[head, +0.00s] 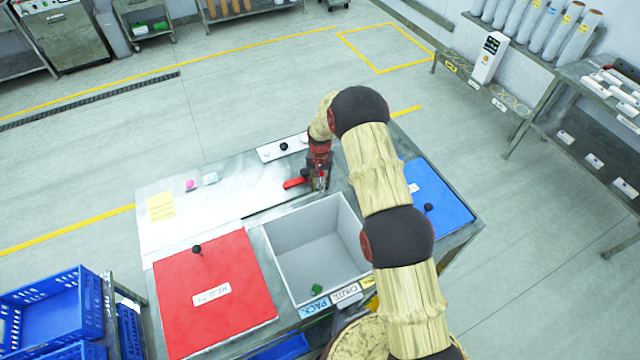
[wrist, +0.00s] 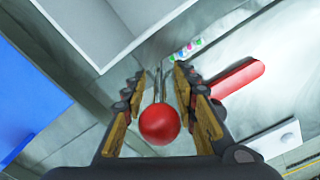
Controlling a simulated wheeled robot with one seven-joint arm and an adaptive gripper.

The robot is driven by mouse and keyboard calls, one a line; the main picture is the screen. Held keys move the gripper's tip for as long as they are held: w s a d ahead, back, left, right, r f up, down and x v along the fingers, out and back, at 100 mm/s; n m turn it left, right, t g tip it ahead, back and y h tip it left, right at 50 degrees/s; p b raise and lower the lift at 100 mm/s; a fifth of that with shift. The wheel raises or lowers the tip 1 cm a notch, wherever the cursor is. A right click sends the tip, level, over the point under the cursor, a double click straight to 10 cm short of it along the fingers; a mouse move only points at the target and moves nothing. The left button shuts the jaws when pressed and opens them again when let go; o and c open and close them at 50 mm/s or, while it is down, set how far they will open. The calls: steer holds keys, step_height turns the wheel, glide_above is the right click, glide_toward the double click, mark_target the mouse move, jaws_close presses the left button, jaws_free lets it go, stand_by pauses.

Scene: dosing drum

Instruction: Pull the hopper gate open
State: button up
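My gripper (head: 318,180) points down over the steel bench, beyond the open grey bin. In the wrist view its two fingers (wrist: 162,110) are apart, one on each side of a red ball knob (wrist: 160,124) on a thin metal rod. Gaps show between the ball and both fingers. A flat red handle (wrist: 240,77) lies just outside the right finger; it also shows left of my gripper in the head view (head: 294,183). The hopper gate itself cannot be made out, and which red part belongs to it is unclear.
The open grey bin (head: 272,238) has a small green item (head: 317,288) inside. A red lid (head: 235,315) and a blue lid (head: 445,205) with black knobs flank it. A black-knobbed panel (head: 268,153) lies behind. The bench's left part is mostly clear. Blue crates (head: 45,312) stand lower left.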

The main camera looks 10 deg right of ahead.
steer(key=shift+f, duration=0.3)
steer(key=shift+c, duration=0.4)
jaws_close()
stand_by(0.5)
